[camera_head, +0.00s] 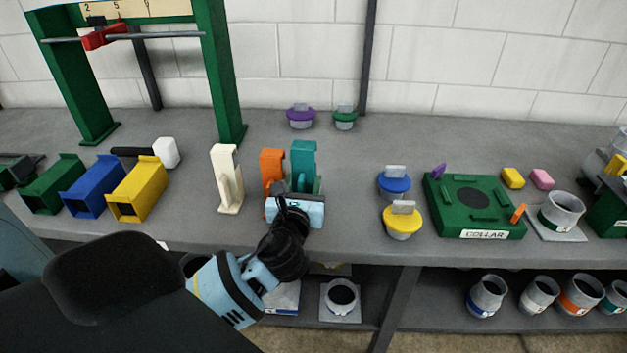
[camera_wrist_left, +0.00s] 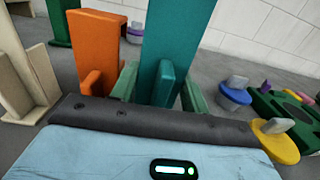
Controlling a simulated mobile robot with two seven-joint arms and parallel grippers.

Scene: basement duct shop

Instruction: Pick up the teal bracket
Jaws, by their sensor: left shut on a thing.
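The teal bracket (camera_head: 303,154) stands upright near the bench's front edge, beside the orange bracket (camera_head: 270,166) on its left. A cream bracket (camera_head: 227,180) stands farther left. My left gripper (camera_head: 305,186) reaches in from the front and is shut on the teal bracket. In the left wrist view, the teal bracket (camera_wrist_left: 180,35) rises between the two green fingers of the left gripper (camera_wrist_left: 160,88); the orange bracket (camera_wrist_left: 97,45) is close beside the left finger. The teal bracket's foot is partly hidden by the gripper, so I cannot tell whether it touches the bench. My right gripper is not in view.
Yellow (camera_head: 140,188) and blue (camera_head: 90,185) channel pieces lie left. A green frame (camera_head: 222,80) stands behind.

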